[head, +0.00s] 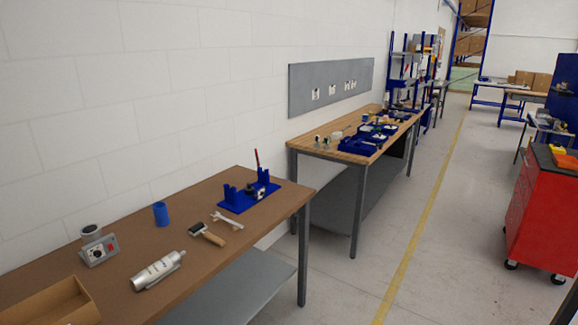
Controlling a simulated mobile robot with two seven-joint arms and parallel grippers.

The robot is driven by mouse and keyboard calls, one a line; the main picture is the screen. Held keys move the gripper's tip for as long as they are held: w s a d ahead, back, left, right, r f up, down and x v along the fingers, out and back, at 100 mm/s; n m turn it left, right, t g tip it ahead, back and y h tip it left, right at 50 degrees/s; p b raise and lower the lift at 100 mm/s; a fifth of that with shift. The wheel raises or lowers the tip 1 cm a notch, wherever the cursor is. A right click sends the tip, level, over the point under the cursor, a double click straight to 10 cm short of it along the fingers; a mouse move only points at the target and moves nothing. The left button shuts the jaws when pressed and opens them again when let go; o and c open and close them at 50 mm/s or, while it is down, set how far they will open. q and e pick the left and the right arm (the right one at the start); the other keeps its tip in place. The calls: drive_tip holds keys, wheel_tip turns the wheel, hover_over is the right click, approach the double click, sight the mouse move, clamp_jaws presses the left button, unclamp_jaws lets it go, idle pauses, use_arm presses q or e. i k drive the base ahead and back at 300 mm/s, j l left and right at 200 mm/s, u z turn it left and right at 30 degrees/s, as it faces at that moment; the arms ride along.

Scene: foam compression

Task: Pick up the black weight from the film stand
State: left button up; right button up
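A blue stand (236,207) with upright posts sits near the right end of the brown-topped bench. Neither of my grippers is in view.
A red cabinet (540,205) stands right; the floor between is clear.

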sight(249, 190)
drive_tip(key=i+l+z, duration=0.15)
drive_tip(key=i, duration=0.45)
drive_tip(key=i+l+z, duration=0.2)
drive_tip(key=i, duration=0.45)
drive_tip(key=i+l+u, duration=0.15)
drive_tip(key=u, duration=0.3)
drive_tip(key=i+l+u, duration=0.3)
drive_tip(key=u, duration=0.15)
drive_tip(key=i+l+u, duration=0.2)
drive_tip(key=l+u, duration=0.25)
drive_tip(key=i+l+u, duration=0.15)
drive_tip(key=u, duration=0.3)
drive_tip(key=l+u, duration=0.4)
drive_tip(key=i+l, duration=0.05)
drive_tip(key=l, duration=0.05)
